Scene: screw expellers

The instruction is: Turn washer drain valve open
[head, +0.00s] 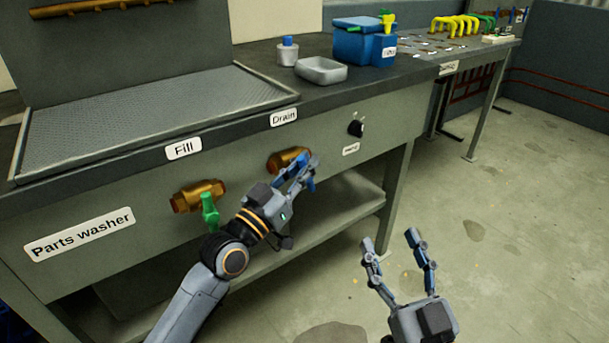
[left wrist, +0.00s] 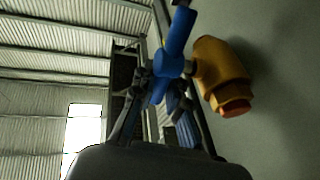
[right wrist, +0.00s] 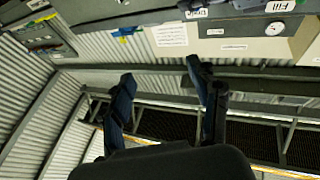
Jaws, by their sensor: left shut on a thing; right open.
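The drain valve has a brass body (head: 284,160) under the "Drain" label (head: 284,117). Its blue handle (left wrist: 178,45) shows in the left wrist view beside the brass body (left wrist: 220,72). My left gripper (head: 302,172) is shut on the blue handle, and its fingers hide part of the handle in the head view. My right gripper (head: 397,246) is open and empty, low and away from the bench.
The parts washer front carries a black knob (head: 356,128) to the right of the drain valve. A lower shelf (head: 335,205) runs beneath. On the bench are a grey tray (head: 321,70) and a blue box (head: 364,45). The floor at right is clear.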

